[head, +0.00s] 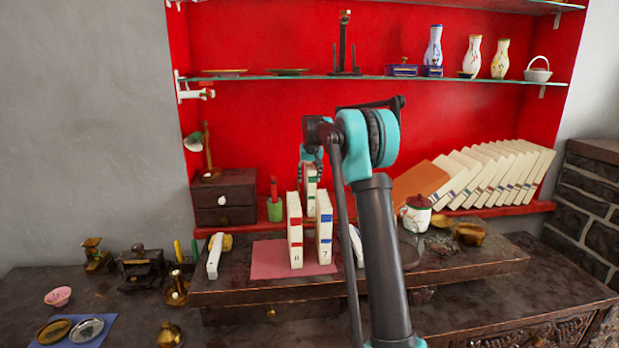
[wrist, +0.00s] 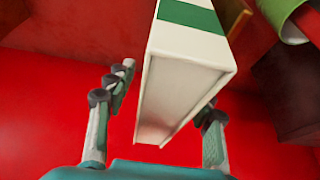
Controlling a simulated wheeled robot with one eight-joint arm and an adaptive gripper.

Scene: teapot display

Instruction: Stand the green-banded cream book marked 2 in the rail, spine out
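A cream book with a green band (head: 310,183) stands behind two other books in the head view; its number is not readable. In the wrist view the green-banded book (wrist: 185,80) looms large between my fingers, pale block edges facing the camera. My gripper (head: 311,165) is at the top of this book. In the wrist view my gripper (wrist: 168,90) has its fingers spread on either side of the book. Red shows between the left finger and the book; the right fingertip is partly hidden behind it. I cannot clearly make out a rail.
A red-banded book marked 8 (head: 295,230) and a blue-banded book marked 7 (head: 324,230) stand upright on a pink mat (head: 268,262). Several cream books (head: 500,175) lean at the right beside an orange one (head: 422,180). A lidded jar (head: 416,214) stands right of my arm.

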